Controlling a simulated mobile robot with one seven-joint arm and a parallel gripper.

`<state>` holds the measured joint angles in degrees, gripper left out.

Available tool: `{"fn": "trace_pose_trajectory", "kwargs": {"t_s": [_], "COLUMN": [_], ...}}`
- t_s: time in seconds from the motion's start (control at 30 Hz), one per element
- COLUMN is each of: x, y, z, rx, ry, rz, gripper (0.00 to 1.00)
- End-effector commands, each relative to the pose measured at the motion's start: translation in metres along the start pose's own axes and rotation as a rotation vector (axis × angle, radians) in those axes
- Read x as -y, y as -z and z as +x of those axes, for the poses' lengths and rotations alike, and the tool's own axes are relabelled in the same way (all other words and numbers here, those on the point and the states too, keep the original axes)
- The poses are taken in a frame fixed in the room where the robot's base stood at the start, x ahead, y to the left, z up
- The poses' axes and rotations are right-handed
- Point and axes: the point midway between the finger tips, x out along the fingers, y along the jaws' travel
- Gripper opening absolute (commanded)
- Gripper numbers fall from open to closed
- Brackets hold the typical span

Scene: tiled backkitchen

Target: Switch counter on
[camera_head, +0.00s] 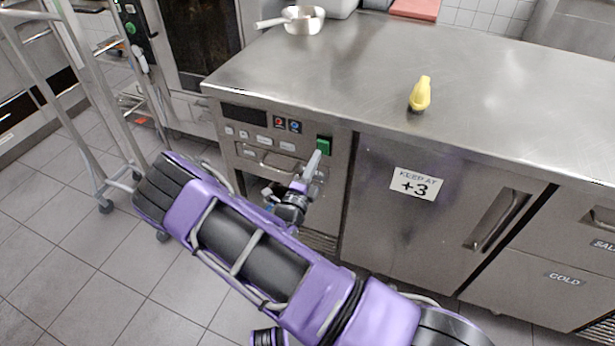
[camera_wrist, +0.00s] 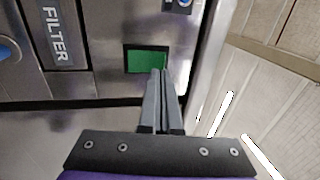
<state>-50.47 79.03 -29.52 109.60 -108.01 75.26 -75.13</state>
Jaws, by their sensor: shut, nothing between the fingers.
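The counter (camera_head: 470,75) is a stainless steel unit with a control panel on its left front. A green square switch (camera_head: 324,146) sits at the right end of that panel, and it also shows in the wrist view (camera_wrist: 147,60). My gripper (camera_head: 317,156) is shut and empty, with its fingertips right at the lower edge of the green switch. In the wrist view the fingertips (camera_wrist: 160,72) overlap the switch's lower right part. I cannot tell whether they touch it or whether the switch is pressed.
A metal rack (camera_head: 95,90) stands on the left. A door with a "+3" sign (camera_head: 415,185) is right of the panel. Tiled floor (camera_head: 60,270) is open at lower left.

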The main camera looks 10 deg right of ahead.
Motion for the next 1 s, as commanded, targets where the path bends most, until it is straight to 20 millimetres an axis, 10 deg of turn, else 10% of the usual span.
{"fn": "trace_pose_trajectory", "kwargs": {"t_s": [1.0], "x": [0.003], "y": [0.0], "z": [0.035], "rx": [-0.001], "ry": [-0.076], "rz": [0.0], "gripper": [0.0]}}
